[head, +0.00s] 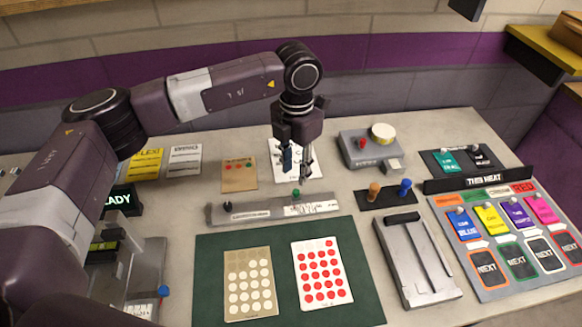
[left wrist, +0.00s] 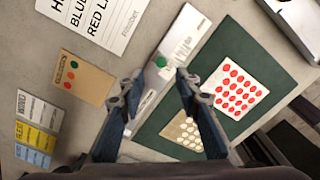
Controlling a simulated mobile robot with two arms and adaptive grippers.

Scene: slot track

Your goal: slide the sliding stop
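A long grey slot track (head: 264,210) lies along the back edge of the green mat, with pale printed labels on it. A small green knob (head: 296,193), which looks like the sliding stop, stands on its right part. A dark knob (head: 227,206) is near its left end. In the left wrist view the green knob (left wrist: 161,62) shows ahead, between the lines of the fingers. My left gripper (head: 298,172) points down just above the green knob, open and empty. In the left wrist view its fingertips (left wrist: 158,84) are well apart. My right gripper is not seen.
A green mat (head: 210,292) with two dotted cards lies in front of the track. An orange and a blue peg (head: 405,188) stand to the right, near a grey slotted block (head: 392,245). A grey box with a white-topped dial (head: 357,151) sits behind.

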